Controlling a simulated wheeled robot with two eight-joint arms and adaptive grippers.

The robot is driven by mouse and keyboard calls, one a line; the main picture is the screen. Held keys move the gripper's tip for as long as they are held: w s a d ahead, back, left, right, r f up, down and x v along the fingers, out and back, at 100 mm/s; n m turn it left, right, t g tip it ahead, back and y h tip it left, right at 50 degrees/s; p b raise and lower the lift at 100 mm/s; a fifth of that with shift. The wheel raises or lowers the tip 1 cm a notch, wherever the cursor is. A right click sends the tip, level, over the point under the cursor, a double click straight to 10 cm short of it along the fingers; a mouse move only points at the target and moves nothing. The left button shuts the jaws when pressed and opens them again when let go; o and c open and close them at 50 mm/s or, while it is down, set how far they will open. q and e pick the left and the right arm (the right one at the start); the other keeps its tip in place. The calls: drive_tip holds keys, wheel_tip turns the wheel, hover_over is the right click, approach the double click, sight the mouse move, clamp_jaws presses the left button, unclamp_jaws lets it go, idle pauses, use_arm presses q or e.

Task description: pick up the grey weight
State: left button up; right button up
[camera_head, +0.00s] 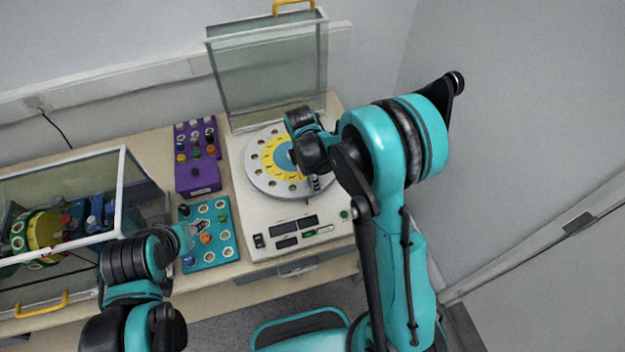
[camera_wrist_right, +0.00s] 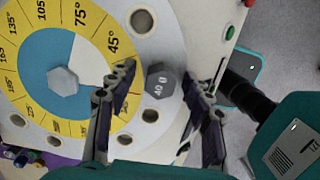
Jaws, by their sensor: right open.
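The grey weight (camera_wrist_right: 160,82) is a hexagonal piece with a number on its top, in the right wrist view. It stands on the pale outer ring of the round dial plate (camera_wrist_right: 165,30), beside the 45° mark. My right gripper (camera_wrist_right: 157,75) is open, with one finger on each side of the weight and gaps visible between. In the head view my right gripper (camera_head: 314,183) is over the front right of the dial and the weight is hard to make out. My left gripper (camera_head: 188,236) hovers by the teal rack (camera_head: 222,255); its jaws are too small to read.
A grey hexagonal hub (camera_wrist_right: 62,80) sits at the dial's centre. The white machine (camera_head: 255,220) has a raised glass lid (camera_head: 268,75). A purple rack (camera_head: 198,180) with coloured weights stands left of it. A glass case (camera_head: 65,180) is at far left.

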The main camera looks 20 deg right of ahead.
drive_tip(key=c, duration=1.1)
drive_tip(key=shift+r, duration=0.15)
drive_tip(key=shift+c, duration=0.2)
